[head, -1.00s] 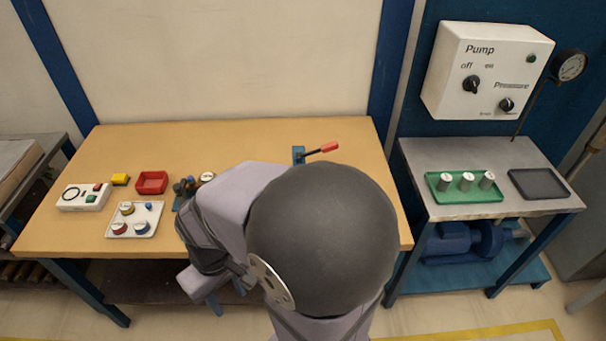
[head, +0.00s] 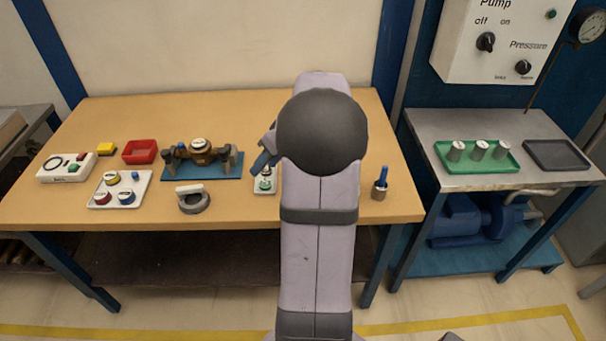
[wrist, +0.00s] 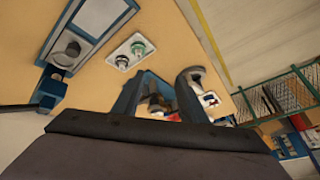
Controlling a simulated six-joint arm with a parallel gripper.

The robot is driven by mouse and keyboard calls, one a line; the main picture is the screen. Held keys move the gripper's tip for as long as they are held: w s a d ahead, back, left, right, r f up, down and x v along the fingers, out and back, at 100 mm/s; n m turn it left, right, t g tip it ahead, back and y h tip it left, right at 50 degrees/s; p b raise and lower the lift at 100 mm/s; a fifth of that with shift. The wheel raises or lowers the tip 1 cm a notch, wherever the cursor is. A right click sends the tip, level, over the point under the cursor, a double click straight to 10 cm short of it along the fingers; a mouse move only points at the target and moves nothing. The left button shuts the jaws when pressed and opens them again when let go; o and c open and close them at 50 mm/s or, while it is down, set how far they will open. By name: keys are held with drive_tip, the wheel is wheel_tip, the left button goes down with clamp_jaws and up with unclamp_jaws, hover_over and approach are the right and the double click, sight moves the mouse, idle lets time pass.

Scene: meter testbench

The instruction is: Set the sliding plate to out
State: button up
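In the wrist view, a pale plate with a dark round knob (wrist: 74,50) sits in a blue frame (wrist: 108,33) at the upper left; it looks like the sliding plate. Its in or out position cannot be read clearly. In the head view my arm hides this fixture. My gripper (head: 263,158) shows only partly at the left of my arm, above the table near a small white panel with green buttons (head: 264,185). That panel also shows in the wrist view (wrist: 131,50), beside the blue frame.
A blue base with a brass meter (head: 201,150) stands left of my arm, with a grey ring tool (head: 193,200) in front. A cup with a blue-handled tool (head: 380,188) stands at the right. A white tray (head: 105,200) and red bin (head: 139,151) lie left.

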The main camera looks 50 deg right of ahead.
drive_tip(key=s+d+f+t+b, duration=0.1)
drive_tip(key=d+b, duration=0.1)
drive_tip(key=d, duration=0.3)
drive_tip(key=s+d+f+t+h+b, duration=0.1)
drive_tip(key=d, duration=0.4)
drive_tip(key=s+d+f+b, duration=0.1)
drive_tip(key=d+f+b, duration=0.1)
drive_tip(key=d, duration=0.3)
drive_tip(key=shift+f+t+h+b, duration=0.1)
drive_tip(key=shift+t+h+b, duration=0.25)
drive_tip(key=shift+t+h, duration=0.05)
drive_tip(key=shift+d+p+x, duration=0.2)
drive_tip(key=shift+p+x, duration=0.2)
drive_tip(key=shift+x, duration=1.35)
drive_tip(key=shift+d+p+x, duration=0.15)
drive_tip(key=shift+p+x, duration=0.2)
drive_tip(key=shift+x, duration=1.45)
clamp_jaws()
